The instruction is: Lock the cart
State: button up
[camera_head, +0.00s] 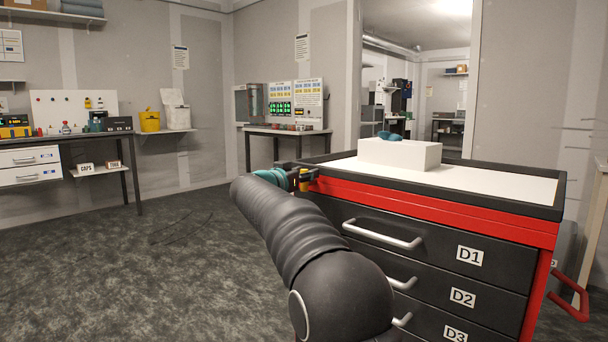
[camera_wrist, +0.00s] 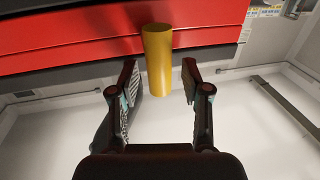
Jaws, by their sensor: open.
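The cart is red and black, with a pale top (camera_head: 490,184) and drawers labelled D1 (camera_head: 425,243), D2 (camera_head: 420,287) and D3. A small yellow part (camera_head: 304,179) shows at its far left corner. In the wrist view a yellow cylinder (camera_wrist: 158,58) stands out against the cart's red and black side (camera_wrist: 70,50). My gripper (camera_wrist: 161,72) is open, with one finger on each side of the cylinder and a gap visible on both sides. In the head view my gripper (camera_head: 290,180) is at that corner, partly hidden by my arm.
A white box (camera_head: 400,155) with a teal item on it stands on the cart top. A red handle (camera_head: 573,300) is at the right. A workbench (camera_head: 70,140) and a table (camera_head: 287,132) stand by the walls.

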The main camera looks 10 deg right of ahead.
aim_at(311, 182)
grip_shut()
dwell(0.4)
jog(key=m, duration=0.2)
jog(key=s+m, duration=0.1)
jog(key=m, duration=0.1)
jog(key=shift+d+f+t+h, duration=0.1)
jog(key=shift+d+t+h, duration=0.2)
jog(key=m+b, duration=0.1)
jog(key=m, duration=0.2)
jog(key=f+m+h+b, duration=0.1)
jog(key=m, duration=0.2)
jog(key=s+d+m+h+b, duration=0.1)
jog(key=m+b, duration=0.1)
jog(key=m, duration=0.2)
jog(key=shift+f, duration=0.4)
jog(key=m+b, duration=0.1)
jog(key=m, duration=0.1)
jog(key=m+g+h, duration=0.1)
jog(key=m, duration=0.1)
jog(key=f+m+g+b, duration=0.1)
jog(key=m, duration=0.1)
jog(key=shift+s+h+b, duration=0.15)
jog(key=shift+h+b, duration=0.15)
